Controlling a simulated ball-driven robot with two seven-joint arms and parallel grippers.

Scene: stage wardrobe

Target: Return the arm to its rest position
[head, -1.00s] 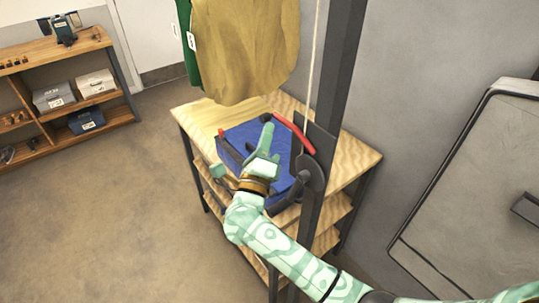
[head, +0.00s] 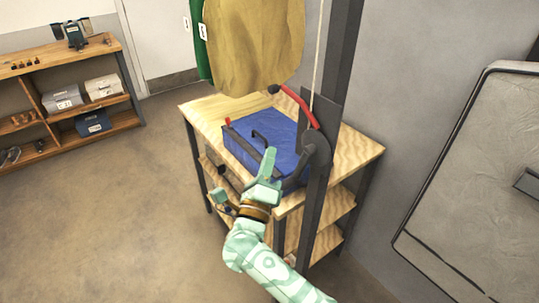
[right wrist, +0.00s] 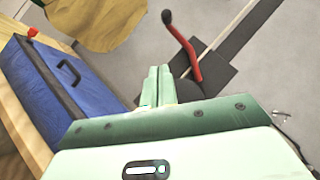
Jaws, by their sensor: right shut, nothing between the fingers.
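My right arm reaches in from the bottom of the head view. Its pale green gripper (head: 269,165) appears in front of the blue case's near side. The right wrist view shows its two fingers (right wrist: 157,85) together with nothing between them. The blue case (head: 272,135), with a dark handle, lies on the wooden shelf unit; it also shows at the left of the right wrist view (right wrist: 42,85). I cannot tell whether the gripper touches the case. My left gripper is not in view.
A red-handled lever (head: 299,105) is mounted on a dark post (head: 337,80) beside the wooden shelf unit (head: 350,150). A tan garment (head: 253,45) hangs above. A low shelf (head: 70,85) with boxes stands at the far left. The floor (head: 110,210) between is clear.

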